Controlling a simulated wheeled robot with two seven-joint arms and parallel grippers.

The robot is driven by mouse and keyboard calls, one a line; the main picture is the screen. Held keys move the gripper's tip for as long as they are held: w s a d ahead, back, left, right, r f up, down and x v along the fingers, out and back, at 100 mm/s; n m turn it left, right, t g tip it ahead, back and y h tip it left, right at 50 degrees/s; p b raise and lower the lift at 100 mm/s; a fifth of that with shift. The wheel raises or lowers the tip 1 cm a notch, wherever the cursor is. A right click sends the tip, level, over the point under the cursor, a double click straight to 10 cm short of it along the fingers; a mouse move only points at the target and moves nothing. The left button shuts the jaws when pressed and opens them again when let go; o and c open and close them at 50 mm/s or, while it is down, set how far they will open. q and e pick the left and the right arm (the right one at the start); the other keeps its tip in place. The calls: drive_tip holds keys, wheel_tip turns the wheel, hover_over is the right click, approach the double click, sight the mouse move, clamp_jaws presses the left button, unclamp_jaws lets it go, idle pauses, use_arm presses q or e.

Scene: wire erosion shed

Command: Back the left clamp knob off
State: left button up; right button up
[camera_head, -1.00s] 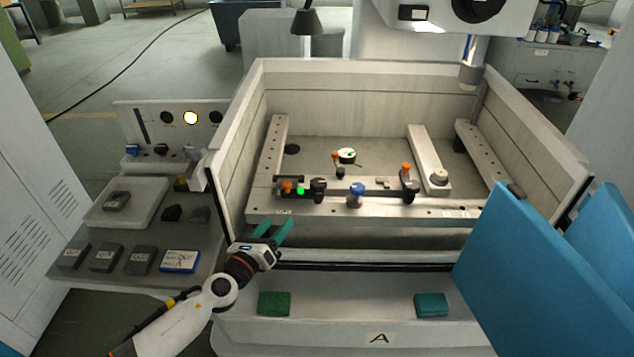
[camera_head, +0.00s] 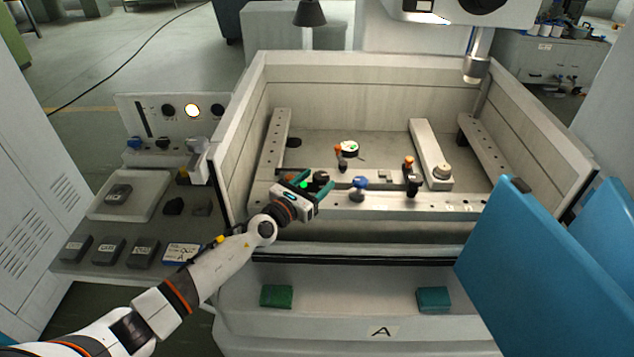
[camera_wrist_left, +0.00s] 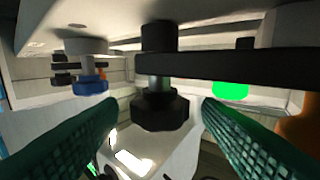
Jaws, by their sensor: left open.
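The left clamp knob is a black lobed knob (camera_wrist_left: 160,110) on a short post beneath a dark clamp bar (camera_wrist_left: 225,65) in the left wrist view. Its dark top (camera_head: 321,177) shows in the head view just beyond my left gripper (camera_head: 313,189). That gripper is open, its green fingers inside the tank's front edge. In the left wrist view the knob appears in the gap between the fingertips (camera_wrist_left: 159,107), with space on both sides. I cannot tell how deep it sits between them. My right gripper is not in view.
A blue knob (camera_head: 358,188) stands right of the clamp, with another black clamp (camera_head: 412,185) with an orange top farther right. A green light (camera_head: 304,184) glows beside my fingers. The tank's front wall (camera_head: 380,250) lies below my wrist. Blue panels (camera_head: 530,250) fill the right.

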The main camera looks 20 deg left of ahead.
use_arm(q)
drive_tip(key=shift+w+d, duration=0.15)
drive_tip(key=shift+w, duration=0.35)
